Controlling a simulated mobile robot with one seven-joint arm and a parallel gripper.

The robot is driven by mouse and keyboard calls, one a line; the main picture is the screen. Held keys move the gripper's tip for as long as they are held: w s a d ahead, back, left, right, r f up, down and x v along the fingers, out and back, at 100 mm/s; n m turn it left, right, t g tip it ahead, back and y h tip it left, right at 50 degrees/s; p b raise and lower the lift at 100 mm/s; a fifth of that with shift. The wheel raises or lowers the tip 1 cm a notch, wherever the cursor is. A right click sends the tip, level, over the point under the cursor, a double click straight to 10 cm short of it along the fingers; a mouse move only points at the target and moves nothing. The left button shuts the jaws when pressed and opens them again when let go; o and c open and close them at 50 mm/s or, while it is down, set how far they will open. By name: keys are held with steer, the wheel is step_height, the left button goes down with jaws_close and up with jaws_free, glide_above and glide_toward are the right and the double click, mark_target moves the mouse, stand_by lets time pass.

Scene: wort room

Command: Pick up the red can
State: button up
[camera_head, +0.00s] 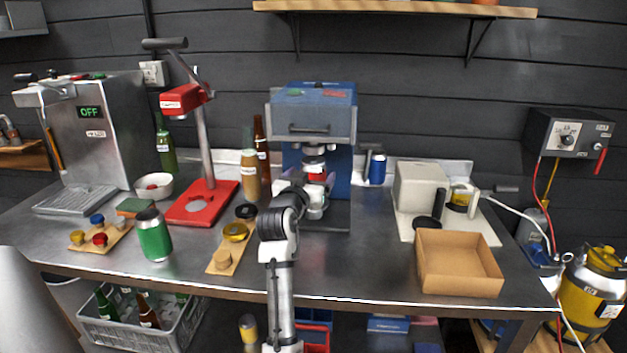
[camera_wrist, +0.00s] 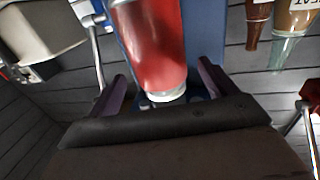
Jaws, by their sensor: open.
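The red can (camera_head: 317,174) is in the open front of a blue machine (camera_head: 313,97) at the back middle of the bench. In the wrist view the red can (camera_wrist: 150,45) is large, with a silver rim at its near end. My gripper (camera_wrist: 160,78) is open, with one dark finger on each side of the can's near end. Gaps show between the fingers and the can, and I see no contact. In the head view my arm reaches up to the machine front and hides part of the can and the fingers.
A green can (camera_head: 154,236) stands at the front left. A red lever press (camera_head: 203,203) and bottles (camera_head: 262,150) stand left of the machine.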

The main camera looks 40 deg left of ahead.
steer(key=shift+w+a+r+p, duration=0.15)
steer(key=shift+w+r+p, duration=0.15)
steer(key=shift+w, duration=0.1)
steer(key=p+x, duration=0.1)
steer(key=x, duration=0.2)
steer(key=shift+w+a+r+p, duration=0.1)
steer(key=shift+w+p, duration=0.05)
steer(key=shift+p, duration=0.15)
steer(key=shift+w+a, duration=0.2)
steer(key=shift+w, duration=0.25)
steer(key=c, duration=1.3)
